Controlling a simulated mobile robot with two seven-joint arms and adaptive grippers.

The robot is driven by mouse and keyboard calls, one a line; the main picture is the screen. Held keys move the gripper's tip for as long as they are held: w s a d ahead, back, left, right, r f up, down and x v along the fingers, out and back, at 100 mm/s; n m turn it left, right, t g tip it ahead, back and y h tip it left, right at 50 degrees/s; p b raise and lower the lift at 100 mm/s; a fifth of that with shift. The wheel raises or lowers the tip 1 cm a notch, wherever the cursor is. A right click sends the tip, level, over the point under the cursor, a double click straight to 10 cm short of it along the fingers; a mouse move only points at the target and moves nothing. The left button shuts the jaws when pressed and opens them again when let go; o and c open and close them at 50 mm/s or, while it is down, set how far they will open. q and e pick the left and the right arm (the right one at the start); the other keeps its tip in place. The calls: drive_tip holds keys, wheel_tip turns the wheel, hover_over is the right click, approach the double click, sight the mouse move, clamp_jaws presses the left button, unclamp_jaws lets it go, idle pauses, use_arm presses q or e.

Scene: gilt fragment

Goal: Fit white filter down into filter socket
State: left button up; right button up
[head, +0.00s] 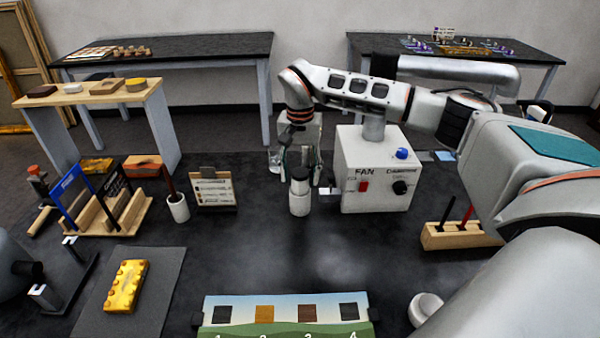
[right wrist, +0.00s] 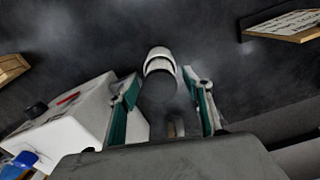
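A white upright cylinder with a dark band below its grey top, which looks like the white filter (head: 299,204), stands just left of the white fan box (head: 360,193). My right gripper (head: 298,168) is above it, pointing down, with its fingers on both sides of the top. In the right wrist view the gripper (right wrist: 162,85) is open, with gaps between the fingers and the white cylinder (right wrist: 160,53). The cylinder's near end looks dark there. I cannot clearly make out the filter socket or where it meets the filter.
A cup (head: 178,208) and a small clipboard stand (head: 214,190) are to the left. A wooden holder (head: 460,236) is to the right. A numbered strip (head: 285,315) and a yellow block (head: 125,286) are in front. The middle tabletop is clear.

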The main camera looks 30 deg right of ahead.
drive_tip(key=shift+r, duration=0.1)
wheel_tip(320, 180, up, 13)
idle(0.7)
idle(0.5)
